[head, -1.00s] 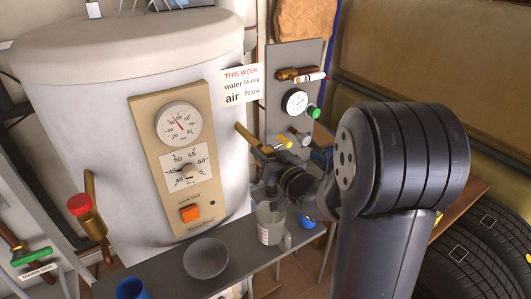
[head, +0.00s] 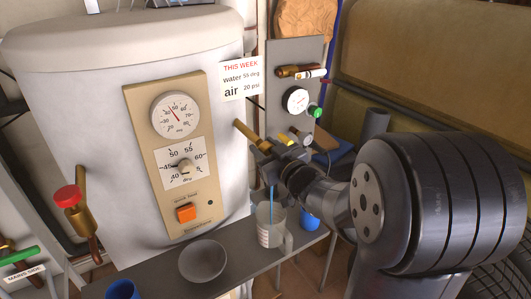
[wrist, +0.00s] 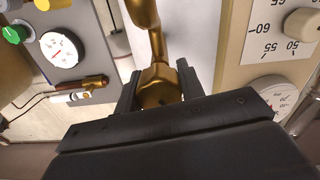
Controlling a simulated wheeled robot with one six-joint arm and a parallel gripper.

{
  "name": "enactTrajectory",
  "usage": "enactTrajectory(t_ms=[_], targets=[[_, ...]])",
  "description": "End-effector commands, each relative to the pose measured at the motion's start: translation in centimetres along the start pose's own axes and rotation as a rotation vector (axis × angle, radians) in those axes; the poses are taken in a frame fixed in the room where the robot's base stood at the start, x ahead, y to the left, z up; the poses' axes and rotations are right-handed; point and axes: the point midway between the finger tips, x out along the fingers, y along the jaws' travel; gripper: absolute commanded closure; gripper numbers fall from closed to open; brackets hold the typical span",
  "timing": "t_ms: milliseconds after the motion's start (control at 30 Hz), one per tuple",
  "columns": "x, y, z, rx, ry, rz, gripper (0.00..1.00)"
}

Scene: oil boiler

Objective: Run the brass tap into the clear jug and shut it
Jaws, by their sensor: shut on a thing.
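The brass tap (head: 245,131) sticks out from the white boiler's right side. My gripper (wrist: 158,88) is shut on the brass tap's handle (wrist: 157,90), with one finger on each side of it. In the head view my gripper (head: 273,154) is at the end of the tap and partly hides it. A thin blue stream of water (head: 271,193) falls from the tap into the clear jug (head: 269,238). The jug stands upright below the tap on the grey shelf. Its water level is hard to tell.
A grey bowl (head: 203,261) and a blue cup (head: 122,289) are on the shelf (head: 165,272) left of the jug. Another blue cup (head: 309,219) is right of it. A gauge panel (head: 296,65) and a red-capped valve (head: 75,208) flank the tap.

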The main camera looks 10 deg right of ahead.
Motion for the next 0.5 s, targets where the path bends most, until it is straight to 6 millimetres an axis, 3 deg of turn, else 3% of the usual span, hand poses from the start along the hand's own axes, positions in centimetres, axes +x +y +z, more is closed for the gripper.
enactTrajectory(t_ms=[200, 233, 500], targets=[[0.00, 0.01, 0.01, 0.002, -0.002, 0.000, 0.86], [0.00, 0.01, 0.01, 0.002, -0.002, 0.000, 0.61], [0.00, 0.00, 0.01, 0.003, -0.002, 0.000, 0.41]])
